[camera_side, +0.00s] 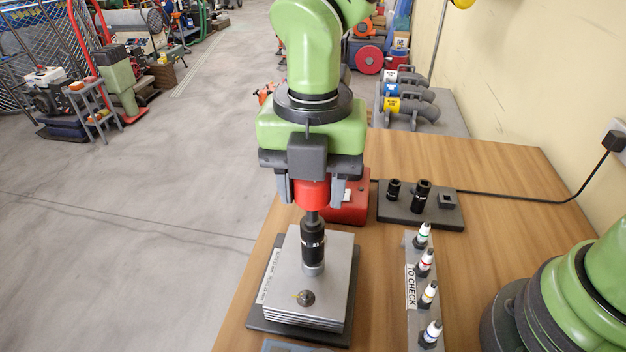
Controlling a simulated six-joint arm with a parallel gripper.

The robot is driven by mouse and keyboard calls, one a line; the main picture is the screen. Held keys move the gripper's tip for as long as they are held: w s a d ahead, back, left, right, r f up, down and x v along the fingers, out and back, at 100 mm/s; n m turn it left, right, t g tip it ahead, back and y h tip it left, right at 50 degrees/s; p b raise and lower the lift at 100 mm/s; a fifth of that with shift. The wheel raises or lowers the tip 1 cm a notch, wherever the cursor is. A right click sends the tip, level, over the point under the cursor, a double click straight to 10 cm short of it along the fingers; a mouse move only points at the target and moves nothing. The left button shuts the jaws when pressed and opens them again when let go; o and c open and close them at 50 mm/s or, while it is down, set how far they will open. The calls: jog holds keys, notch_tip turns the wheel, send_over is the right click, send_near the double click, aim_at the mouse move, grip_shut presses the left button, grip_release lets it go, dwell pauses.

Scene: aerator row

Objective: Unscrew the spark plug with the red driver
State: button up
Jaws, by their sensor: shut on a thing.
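My gripper (312,190) is shut on the red driver (312,193), with a finger on either side of it. The driver points straight down, and a black socket (313,240) is on its lower end. The socket's lower end meets a short silver cylinder (313,268) on top of the finned metal block (335,287). No spark plug shows at that spot; whether one is inside the socket or the cylinder is hidden. A dark round fitting (305,297) with a small yellow mark sits nearer the front of the block.
A rack labelled TO CHECK (411,290) holds several white-topped spark plugs (426,262) right of the block. A dark tray (448,214) behind it carries two black sockets (421,196). A red box (348,205) stands behind the driver. A black cable (540,200) crosses the wooden bench (500,170).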

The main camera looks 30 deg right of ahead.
jog(key=o, duration=1.3)
jog(key=shift+f, duration=0.15)
